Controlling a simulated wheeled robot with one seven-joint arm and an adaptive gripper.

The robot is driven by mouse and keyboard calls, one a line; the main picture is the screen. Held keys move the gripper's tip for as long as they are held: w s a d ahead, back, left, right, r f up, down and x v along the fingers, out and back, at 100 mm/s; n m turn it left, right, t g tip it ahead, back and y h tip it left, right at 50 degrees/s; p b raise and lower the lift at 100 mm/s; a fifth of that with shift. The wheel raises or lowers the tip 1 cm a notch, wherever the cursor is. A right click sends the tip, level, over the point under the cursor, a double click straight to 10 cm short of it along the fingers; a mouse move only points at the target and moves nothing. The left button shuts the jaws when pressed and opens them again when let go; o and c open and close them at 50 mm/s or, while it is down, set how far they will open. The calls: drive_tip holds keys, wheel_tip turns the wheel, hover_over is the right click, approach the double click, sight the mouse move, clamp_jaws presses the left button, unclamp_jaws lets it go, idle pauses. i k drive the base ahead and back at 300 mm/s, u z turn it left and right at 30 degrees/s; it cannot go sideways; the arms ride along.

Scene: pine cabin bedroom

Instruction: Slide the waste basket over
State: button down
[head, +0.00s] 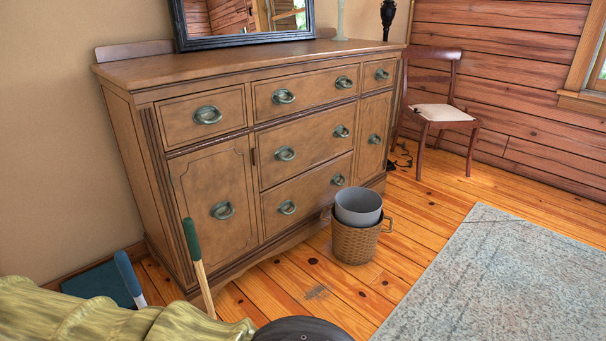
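The waste basket (355,243) stands upright on the plank floor in the head view, close in front of the dresser's right half. It is a round brown wicker basket with small loop handles at its sides. A grey round bin (358,207) sits in its mouth and rises above its rim. I cannot tell whether the basket touches the dresser. My gripper is not in view.
A wooden dresser (215,185) stands along the wall behind the basket. A grey-blue rug (500,285) lies to the right, with bare planks between. A chair (440,112) stands at the back. Green cloth (90,315), a green-handled stick (196,262) and a blue handle (128,275) are front left.

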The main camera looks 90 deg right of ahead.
sight(350, 245)
drive_tip(key=z, duration=2.15)
drive_tip(key=i, duration=1)
